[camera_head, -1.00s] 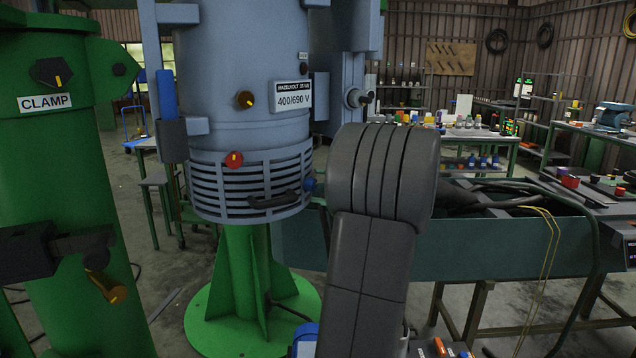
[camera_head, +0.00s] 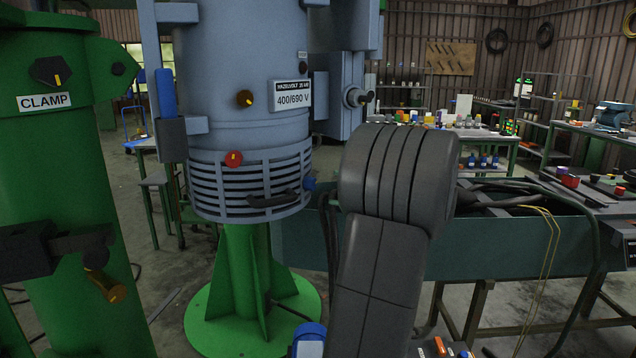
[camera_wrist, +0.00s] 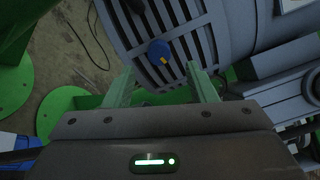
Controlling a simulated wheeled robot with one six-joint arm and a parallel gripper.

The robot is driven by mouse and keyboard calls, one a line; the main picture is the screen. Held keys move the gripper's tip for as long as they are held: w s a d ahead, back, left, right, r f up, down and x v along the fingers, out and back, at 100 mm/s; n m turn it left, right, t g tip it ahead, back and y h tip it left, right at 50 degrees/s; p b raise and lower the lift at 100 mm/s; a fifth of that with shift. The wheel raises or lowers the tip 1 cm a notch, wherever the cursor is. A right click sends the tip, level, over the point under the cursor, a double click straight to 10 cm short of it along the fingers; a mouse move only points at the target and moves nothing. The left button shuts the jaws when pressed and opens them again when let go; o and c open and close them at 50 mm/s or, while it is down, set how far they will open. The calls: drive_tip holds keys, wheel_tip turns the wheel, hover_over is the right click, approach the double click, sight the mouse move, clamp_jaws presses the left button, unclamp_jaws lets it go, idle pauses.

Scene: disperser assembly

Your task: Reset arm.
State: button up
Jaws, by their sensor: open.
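My gripper (camera_wrist: 160,82) shows in the wrist view with its two green fingers apart and nothing between them. Beyond the fingertips is the slatted lower part of the grey-blue disperser housing (camera_wrist: 195,25), with a blue knob (camera_wrist: 159,51) on it. I cannot tell how close the fingers are to the knob. In the head view my dark arm link stands in front of the bench, right of the disperser (camera_head: 240,70); my gripper does not show there. The disperser carries a red knob (camera_head: 233,159), a brown knob (camera_head: 245,98) and a dark handle (camera_head: 272,200).
A green clamp column (camera_head: 60,200) stands at the left. The disperser's round green base (camera_head: 215,325) is on the floor. A grey-green trough (camera_head: 520,250) on legs lies behind my arm, with yellow cables (camera_head: 549,260) over its edge. Benches with bottles stand further back.

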sight(314, 182)
drive_tip(key=p+x, duration=0.1)
drive_tip(key=x, duration=0.5)
drive_tip(key=shift+w+a+r, duration=0.1)
drive_tip(key=shift+a+r, duration=0.1)
drive_tip(key=shift+a, duration=0.1)
drive_tip(key=m+p, duration=0.2)
drive_tip(key=shift+d+p, duration=0.15)
drive_tip(key=shift+p, duration=0.25)
drive_tip(key=m+p, duration=0.5)
drive_tip(key=shift+m+p, duration=0.3)
drive_tip(key=shift+p, duration=0.1)
drive_tip(key=m+p, duration=0.4)
drive_tip(key=p, duration=0.1)
drive_tip(key=m+p, duration=0.2)
drive_tip(key=m, duration=0.1)
drive_tip(key=shift+p, duration=0.4)
drive_tip(key=shift+d+f+b, duration=0.25)
drive_tip(key=shift+d+b, duration=0.15)
drive_tip(key=shift+s+d, duration=0.35)
drive_tip(key=shift+d, duration=0.05)
drive_tip(key=shift+r, duration=0.1)
